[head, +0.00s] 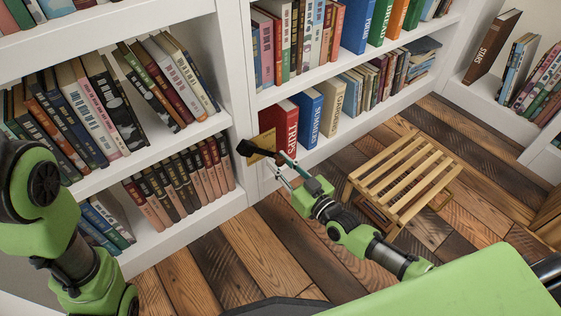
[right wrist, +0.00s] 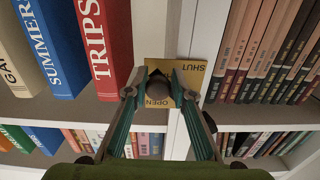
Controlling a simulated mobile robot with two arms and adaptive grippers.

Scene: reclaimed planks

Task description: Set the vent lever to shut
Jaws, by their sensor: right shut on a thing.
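The vent plate (head: 265,141) is a yellow-brass panel on the white upright of the bookcase. In the right wrist view the plate (right wrist: 207,73) shows the word SHUT at its upper right and OPEN low, beside my fingers. The dark vent lever (head: 250,149) sticks out in front of the plate; its dark end (right wrist: 154,86) sits between my fingertips near the OPEN word. My right gripper (head: 283,163) is shut on the lever. Its fingers (right wrist: 157,88) partly cover the plate. My left arm shows at the left of the head view, but its gripper is out of frame.
White shelves with books surround the plate; a red TRIPS book (head: 280,127) stands close to it. A slatted wooden stool (head: 404,178) stands on the plank floor (head: 263,255) right of my right forearm. Open floor lies in front of the shelves.

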